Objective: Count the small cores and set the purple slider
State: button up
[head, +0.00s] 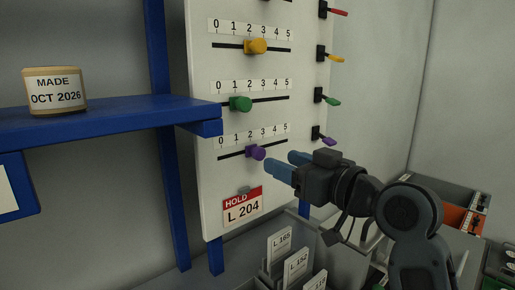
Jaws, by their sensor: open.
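The purple slider (256,152) sits on the lowest visible track of a white board, below a scale from 0 to 5. Its knob is near 2 to 3; I cannot tell the exact mark. My gripper (280,165) has blue fingers and is open and empty. It points left, with its fingertips close to the right of the purple knob and slightly below it; I cannot tell whether they touch. A tan, short round piece labelled MADE OCT 2026 (55,91) stands on a blue shelf (110,115). I cannot make out any group of small cores.
A green slider (241,103) and a yellow slider (256,46) sit above on the board (205,190). A HOLD L 204 tag (242,206) hangs below. Coloured levers (330,98) line its right edge. Labelled cards (296,262) stand in a bin below; boxes (465,220) are at right.

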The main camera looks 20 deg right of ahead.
aim_at(261, 153)
jog(key=p+x, duration=0.1)
jog(key=x, duration=0.6)
jog(key=shift+s, duration=0.1)
grip_shut()
dwell(0.4)
